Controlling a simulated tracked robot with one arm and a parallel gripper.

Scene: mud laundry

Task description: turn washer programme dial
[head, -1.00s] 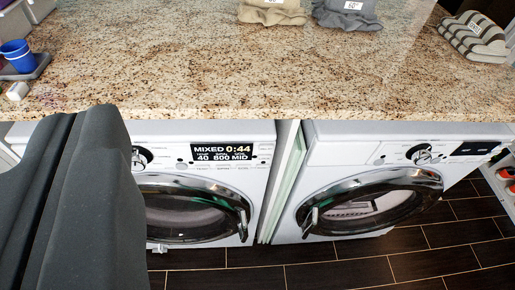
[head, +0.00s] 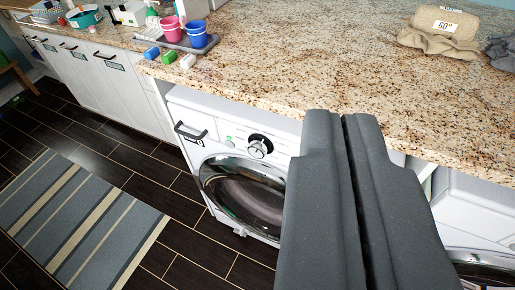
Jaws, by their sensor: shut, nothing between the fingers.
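The washer (head: 181,120) is a white front loader under the granite counter, with a round glass door (head: 245,195) that looks shut. Its programme dial (head: 260,147) is a black and silver knob on the front panel, just left of my gripper. My gripper (head: 342,114) is shut and empty, its two dark grey fingers pressed together. It stands in front of the washer's right part and hides the display side of the panel. The fingers look apart from the dial.
The granite counter (head: 300,60) overhangs the machines. A second machine (head: 475,205) is at right. A striped rug (head: 80,215) lies on the dark floor.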

